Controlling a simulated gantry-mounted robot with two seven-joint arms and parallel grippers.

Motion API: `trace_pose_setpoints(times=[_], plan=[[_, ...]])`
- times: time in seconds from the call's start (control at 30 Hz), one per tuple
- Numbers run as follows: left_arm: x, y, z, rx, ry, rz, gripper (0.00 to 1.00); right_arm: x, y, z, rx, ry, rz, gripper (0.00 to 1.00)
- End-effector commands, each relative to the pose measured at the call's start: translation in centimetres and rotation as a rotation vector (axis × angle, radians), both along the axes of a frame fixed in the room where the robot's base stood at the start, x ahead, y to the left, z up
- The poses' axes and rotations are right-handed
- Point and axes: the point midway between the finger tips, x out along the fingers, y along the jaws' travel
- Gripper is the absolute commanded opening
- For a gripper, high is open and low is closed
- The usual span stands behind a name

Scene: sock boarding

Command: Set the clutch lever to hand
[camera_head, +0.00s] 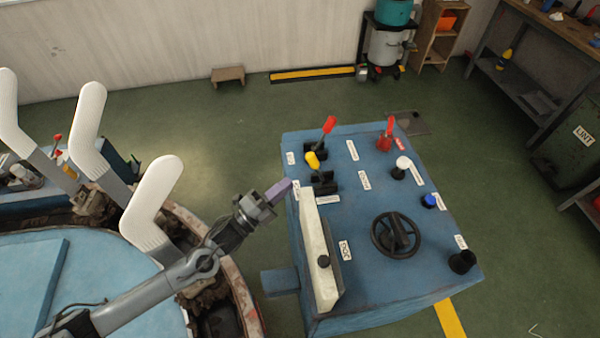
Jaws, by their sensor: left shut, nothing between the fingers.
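My left gripper (279,190) is shut and empty, with its purple fingers together near the left edge of the blue control console (385,290). Two levers stand in black slots at the console's upper left: one with a red grip (329,125) and, nearer the gripper, one with a yellow knob (313,160). The gripper is left of and below the yellow knob, apart from it. White labels lie around the levers, but their print is too small to read, so I cannot tell which lever is the clutch. My right gripper is not in view.
A black handwheel (396,234), a white knob (402,163), a blue button (429,201) and a red handle (386,138) occupy the top. White sock forms (150,205) stand at left.

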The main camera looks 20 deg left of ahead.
Motion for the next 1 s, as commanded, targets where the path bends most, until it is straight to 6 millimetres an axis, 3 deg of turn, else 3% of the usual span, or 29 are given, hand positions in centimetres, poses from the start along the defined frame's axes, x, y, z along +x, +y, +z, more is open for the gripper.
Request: trace_pose_setpoints(times=[0.2, 0.4, 1.0], plan=[[3.0, -1.8, 1.1, 0.0, -0.002, 0.001, 0.0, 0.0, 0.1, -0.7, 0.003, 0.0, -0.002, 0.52], [4.5, -2.6, 1.6, 0.0, -0.001, 0.002, 0.0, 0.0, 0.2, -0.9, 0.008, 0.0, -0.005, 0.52], [4.9, -2.8, 2.2, 0.01, 0.006, 0.005, 0.0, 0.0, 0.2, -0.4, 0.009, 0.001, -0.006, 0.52]])
